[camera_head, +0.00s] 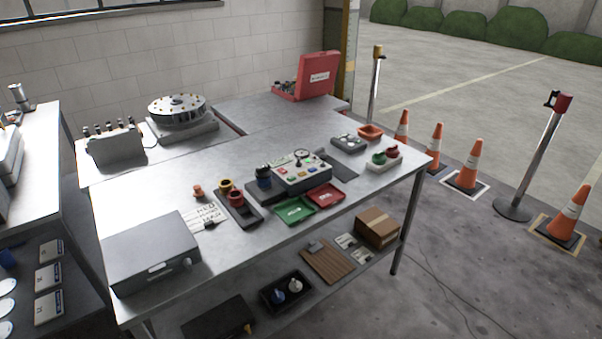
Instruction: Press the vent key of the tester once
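The tester (288,181) is a light grey box with a sloped top, near the middle of the metal workbench (150,200). A round dial (303,156) and several small coloured keys show on its top. The key labels are too small to read, so I cannot tell which is the vent key. A dark cylinder-like part (264,177) stands at the tester's left side. My gripper is not in view.
A green tray (294,211) and a red tray (326,196) lie in front of the tester. A dark holder with red and yellow cups (237,200) stands left. A grey case (150,250) fills the bench's near left. A white tray (384,163) stands right.

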